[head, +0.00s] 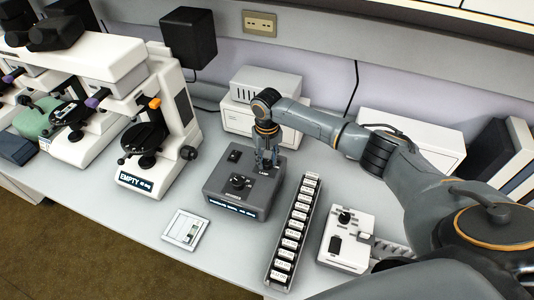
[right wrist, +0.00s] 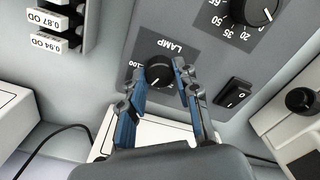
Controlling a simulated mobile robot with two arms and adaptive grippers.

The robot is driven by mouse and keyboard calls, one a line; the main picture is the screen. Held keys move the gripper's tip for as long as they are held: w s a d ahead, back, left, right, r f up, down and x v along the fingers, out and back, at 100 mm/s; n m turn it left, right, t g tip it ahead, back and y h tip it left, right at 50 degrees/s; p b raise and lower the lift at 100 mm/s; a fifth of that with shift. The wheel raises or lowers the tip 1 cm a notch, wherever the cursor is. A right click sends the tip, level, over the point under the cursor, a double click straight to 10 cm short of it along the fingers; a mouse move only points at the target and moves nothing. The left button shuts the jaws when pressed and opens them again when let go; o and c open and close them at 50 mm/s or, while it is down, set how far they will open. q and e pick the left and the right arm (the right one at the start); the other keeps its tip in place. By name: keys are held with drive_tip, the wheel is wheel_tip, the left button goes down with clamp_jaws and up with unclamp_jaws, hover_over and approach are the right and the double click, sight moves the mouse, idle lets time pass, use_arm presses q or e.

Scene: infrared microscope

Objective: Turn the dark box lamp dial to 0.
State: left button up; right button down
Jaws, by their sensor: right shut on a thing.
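The dark box (head: 217,190) stands on the bench in the middle of the head view. Its lamp dial (right wrist: 159,71) is a round black knob beside the printed word LAMP and a "100" mark in the right wrist view. My right gripper (head: 266,160) reaches down over the box's far right part. In the right wrist view its blue fingers (right wrist: 161,81) are on either side of the lamp dial and shut on it. The fingers hide part of the scale, and the gripper hides the dial in the head view. My left gripper is not in view.
The box also carries a larger numbered dial (head: 239,182) and a rocker switch (right wrist: 233,93). A rack of labelled filters (head: 290,240) stands close to its right. A white microscope (head: 172,135) is on the left, and a pale box (head: 262,88) stands behind.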

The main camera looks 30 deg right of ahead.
drive_tip(key=n+p, duration=0.2)
drive_tip(key=n, duration=0.2)
drive_tip(key=shift+r+n, duration=0.1)
drive_tip(key=shift+n, duration=0.3)
drive_tip(key=n+p, duration=0.1)
drive_tip(key=n, duration=0.3)
drive_tip(key=shift+n, duration=0.3)
drive_tip(key=n, duration=0.4)
drive_tip(key=shift+p, duration=0.35)
drive_tip(key=n, duration=0.5)
drive_tip(key=shift+n, duration=0.4)
drive_tip(key=c, duration=1)
unclamp_jaws()
